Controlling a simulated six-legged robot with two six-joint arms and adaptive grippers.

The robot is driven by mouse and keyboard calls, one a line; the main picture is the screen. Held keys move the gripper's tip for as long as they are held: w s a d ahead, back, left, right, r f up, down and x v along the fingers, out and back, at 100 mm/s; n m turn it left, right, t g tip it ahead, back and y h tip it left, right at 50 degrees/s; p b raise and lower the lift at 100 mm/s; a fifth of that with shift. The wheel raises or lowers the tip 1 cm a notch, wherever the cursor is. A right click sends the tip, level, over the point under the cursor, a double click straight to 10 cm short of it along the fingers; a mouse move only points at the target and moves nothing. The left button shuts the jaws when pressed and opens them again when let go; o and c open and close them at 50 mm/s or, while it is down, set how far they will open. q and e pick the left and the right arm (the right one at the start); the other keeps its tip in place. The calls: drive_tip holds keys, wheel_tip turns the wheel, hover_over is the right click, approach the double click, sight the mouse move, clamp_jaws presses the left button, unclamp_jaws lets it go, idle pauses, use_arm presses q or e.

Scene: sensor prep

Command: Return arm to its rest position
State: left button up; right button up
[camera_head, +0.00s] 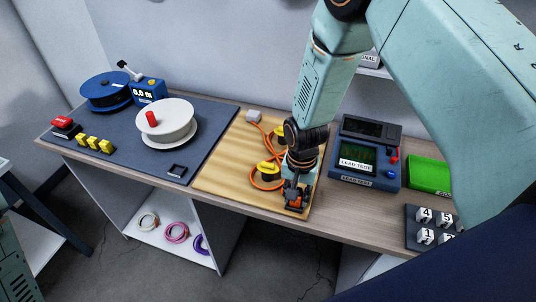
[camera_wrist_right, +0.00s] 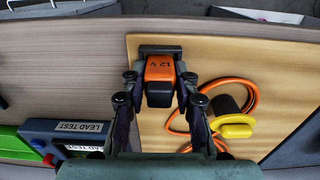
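My right arm reaches down from the upper right in the head view. Its gripper (camera_head: 296,200) is low over the front edge of the wooden board (camera_head: 222,172). In the right wrist view the right gripper (camera_wrist_right: 158,80) is open. Its fingers stand on either side of an orange and black block marked 12 V (camera_wrist_right: 159,70), with gaps showing at both sides. The block sits at a dark holder (camera_wrist_right: 160,49) on the board; in the head view the gripper mostly hides it. My left gripper is not in view.
An orange cable (camera_wrist_right: 250,92) with yellow-and-black clips lies beside the gripper. A blue lead tester (camera_head: 364,172), green tray (camera_head: 428,173) and numbered blocks (camera_head: 426,236) stand to the right. A dark mat (camera_head: 120,170) with a white reel (camera_head: 166,121) lies left.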

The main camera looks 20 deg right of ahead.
drive_tip(key=o, duration=0.4)
drive_tip(key=shift+r, duration=0.1)
drive_tip(key=shift+r+p, duration=3.55)
drive_tip(key=shift+r, duration=0.45)
drive_tip(key=shift+f, duration=0.1)
